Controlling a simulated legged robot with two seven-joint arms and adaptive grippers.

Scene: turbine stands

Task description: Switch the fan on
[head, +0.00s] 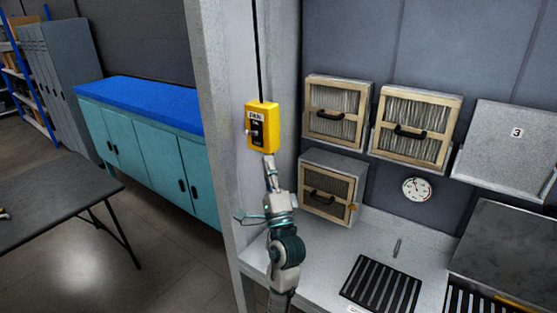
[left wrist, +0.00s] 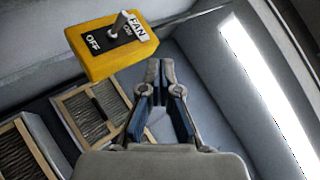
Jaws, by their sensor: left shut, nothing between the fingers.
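The fan switch is a yellow box (head: 263,128) hanging on a black cable in front of the grey frame post. In the left wrist view the box (left wrist: 92,62) is at upper left. My left gripper (head: 268,160) is just below the box in the head view. In the left wrist view its fingers (left wrist: 160,68) are together and empty, to the lower right of the box.
Framed filters (head: 337,92) with black handles are on the back wall to the right. A small gauge (head: 417,189) is below them. A grey bench (head: 340,250) bears a black slotted grate (head: 381,287). Teal cabinets (head: 160,150) and a dark table (head: 50,205) are at left.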

